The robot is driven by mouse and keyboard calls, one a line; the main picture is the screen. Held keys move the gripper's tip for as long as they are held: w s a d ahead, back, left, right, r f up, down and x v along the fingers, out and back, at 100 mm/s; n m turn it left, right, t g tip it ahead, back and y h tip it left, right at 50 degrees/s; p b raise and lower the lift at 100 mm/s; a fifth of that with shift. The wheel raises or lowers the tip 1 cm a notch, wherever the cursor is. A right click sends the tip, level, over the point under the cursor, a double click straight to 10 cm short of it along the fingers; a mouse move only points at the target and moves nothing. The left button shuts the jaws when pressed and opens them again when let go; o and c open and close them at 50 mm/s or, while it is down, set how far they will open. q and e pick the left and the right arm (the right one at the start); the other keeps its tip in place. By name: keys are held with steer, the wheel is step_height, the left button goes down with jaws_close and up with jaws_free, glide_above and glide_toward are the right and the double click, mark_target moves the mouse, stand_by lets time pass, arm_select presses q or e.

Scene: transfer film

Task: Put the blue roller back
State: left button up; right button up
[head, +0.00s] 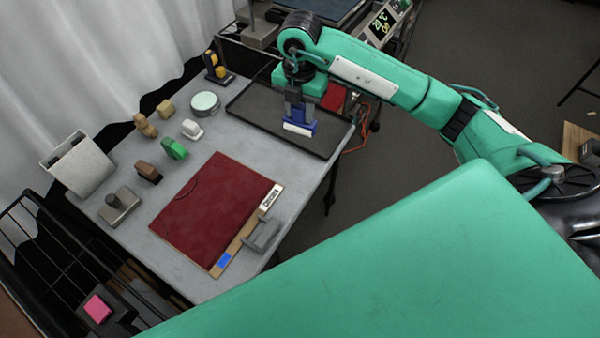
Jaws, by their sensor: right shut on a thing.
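The blue roller (300,129) shows as a blue frame with a white front part, at the black tray (258,130) at the back right of the table. My right gripper (298,112) points down and is shut on the blue roller from above. I cannot tell whether the roller touches the tray floor or hangs just above it. The gripper hides part of the roller. My left gripper is not in view.
A dark red board (210,210) lies on the grey table, with a grey handle (263,236) at its edge. Several small objects, including a green one (174,149), stand on the left. A white box (78,165) stands at the left edge. A red item (333,97) is behind the gripper.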

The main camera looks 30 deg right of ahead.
steer(key=shift+w+d+m, duration=0.1)
steer(key=shift+m, duration=0.6)
steer(key=shift+f, duration=0.3)
step_height(320, 180, down, 19)
steer(key=p, duration=0.4)
steer(key=shift+f, duration=0.2)
steer(key=shift+f, duration=0.1)
steer(key=o, duration=0.9)
steer(key=shift+o, duration=0.2)
